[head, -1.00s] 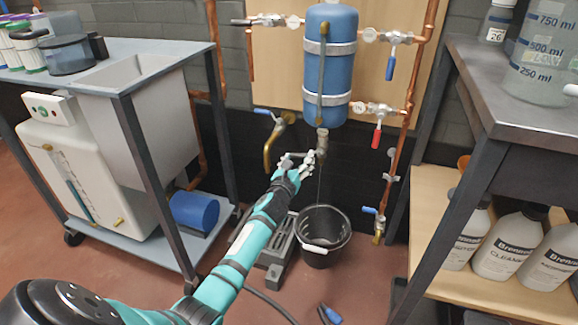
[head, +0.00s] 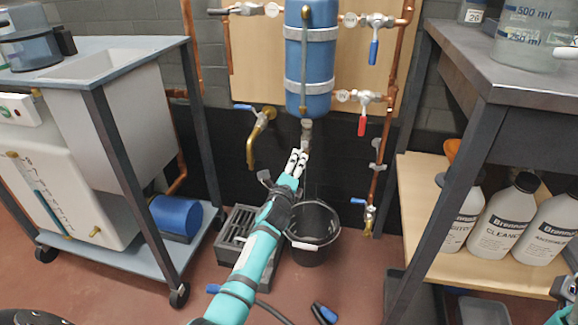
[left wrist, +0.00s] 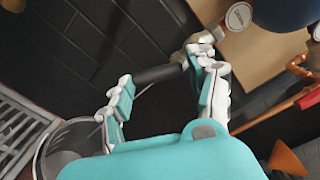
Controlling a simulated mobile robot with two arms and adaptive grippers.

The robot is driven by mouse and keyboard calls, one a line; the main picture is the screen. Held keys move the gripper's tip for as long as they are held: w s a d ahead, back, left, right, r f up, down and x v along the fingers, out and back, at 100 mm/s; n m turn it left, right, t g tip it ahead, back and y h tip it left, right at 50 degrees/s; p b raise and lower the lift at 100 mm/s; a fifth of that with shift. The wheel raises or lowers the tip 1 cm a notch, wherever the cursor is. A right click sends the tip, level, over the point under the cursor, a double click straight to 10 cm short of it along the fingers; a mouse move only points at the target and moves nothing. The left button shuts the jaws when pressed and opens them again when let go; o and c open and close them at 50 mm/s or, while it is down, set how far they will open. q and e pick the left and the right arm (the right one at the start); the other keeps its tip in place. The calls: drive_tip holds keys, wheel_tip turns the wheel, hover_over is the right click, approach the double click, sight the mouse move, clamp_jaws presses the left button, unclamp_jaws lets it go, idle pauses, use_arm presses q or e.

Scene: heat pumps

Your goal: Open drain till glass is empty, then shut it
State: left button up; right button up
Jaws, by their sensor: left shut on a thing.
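The blue tank (head: 309,62) hangs on the wooden board, with an upright sight tube (head: 306,45) on its front; its liquid level is too small to tell. The drain valve (head: 307,132) sits below the tank. My left gripper (head: 298,160) is at this valve, shut on its dark lever (left wrist: 160,75), which lies between the fingers (left wrist: 165,88) in the left wrist view. The fingers partly hide the valve. A black bucket (head: 318,250) stands on the floor below; a faint thin line hangs above it, perhaps a stream. My right gripper is not seen.
A trolley (head: 150,262) with a white tank stands left. A grey slotted block (head: 236,226) lies beside the bucket. A brass tap (head: 254,145) and red-handled valve (head: 362,122) flank the blue tank. A bench (head: 470,72) with bottles below stands right.

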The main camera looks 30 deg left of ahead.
use_arm(q)
drive_tip(key=shift+d+f+n+b, duration=0.15)
drive_tip(key=shift+d+f+n, duration=0.25)
drive_tip(key=shift+n, duration=0.4)
drive_tip(key=shift+d+f+n+b, duration=0.2)
drive_tip(key=shift+f+n, duration=0.25)
drive_tip(key=shift+n, duration=0.35)
drive_tip(key=shift+d, duration=0.15)
drive_tip(key=o, duration=1.6)
drive_tip(key=shift+w+f, duration=0.1)
drive_tip(key=shift+w, duration=0.05)
drive_tip(key=shift+c, duration=0.2)
drive_tip(key=shift+d, duration=0.1)
drive_tip(key=v, duration=1.2)
drive_tip(key=shift+r, duration=0.4)
